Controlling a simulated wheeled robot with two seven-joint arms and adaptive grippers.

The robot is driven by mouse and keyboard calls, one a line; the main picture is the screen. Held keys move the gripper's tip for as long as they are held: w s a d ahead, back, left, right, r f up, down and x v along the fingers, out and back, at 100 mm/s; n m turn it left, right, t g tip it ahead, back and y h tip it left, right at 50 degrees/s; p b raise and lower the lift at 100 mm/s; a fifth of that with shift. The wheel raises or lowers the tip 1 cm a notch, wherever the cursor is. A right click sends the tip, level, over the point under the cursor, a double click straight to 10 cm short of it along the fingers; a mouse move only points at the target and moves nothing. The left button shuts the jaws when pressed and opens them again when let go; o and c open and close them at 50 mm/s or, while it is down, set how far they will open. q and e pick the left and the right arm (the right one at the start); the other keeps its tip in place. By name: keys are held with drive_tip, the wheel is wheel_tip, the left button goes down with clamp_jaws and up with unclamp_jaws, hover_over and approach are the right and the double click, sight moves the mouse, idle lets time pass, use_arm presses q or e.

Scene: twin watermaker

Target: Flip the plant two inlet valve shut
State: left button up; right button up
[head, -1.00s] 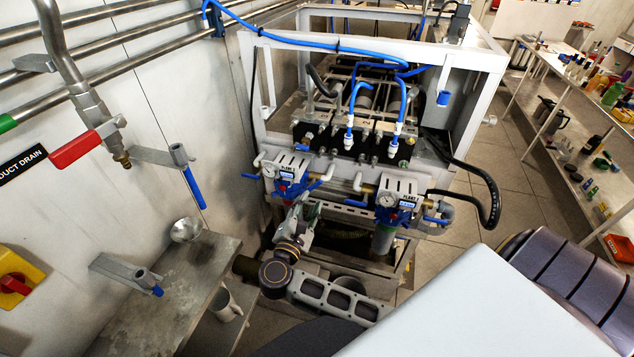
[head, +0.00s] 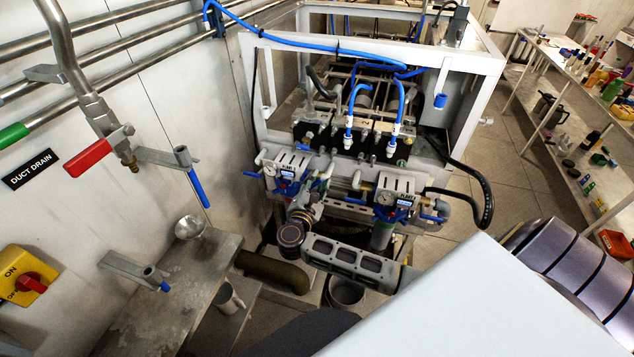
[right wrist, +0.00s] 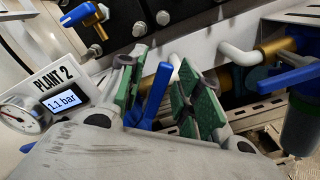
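The Plant 2 panel (right wrist: 55,92) shows at the left of the right wrist view, with a round gauge and a display reading 1.1 bar. A blue valve lever (right wrist: 156,92) stands up beside this panel. My right gripper (right wrist: 162,68) is open, with its green-padded fingers on either side of the lever; I cannot tell whether they touch it. My left gripper is not in view.
The Plant 1 unit (head: 396,190) stands to the right, with blue handles and a filter housing below. Another blue handle (right wrist: 290,78) is right of my fingers. A steel bench (head: 185,275) and a wall with pipes are on the left.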

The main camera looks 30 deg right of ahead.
clamp_jaws()
drive_tip(key=shift+f+b, duration=0.1)
drive_tip(key=shift+b, duration=0.2)
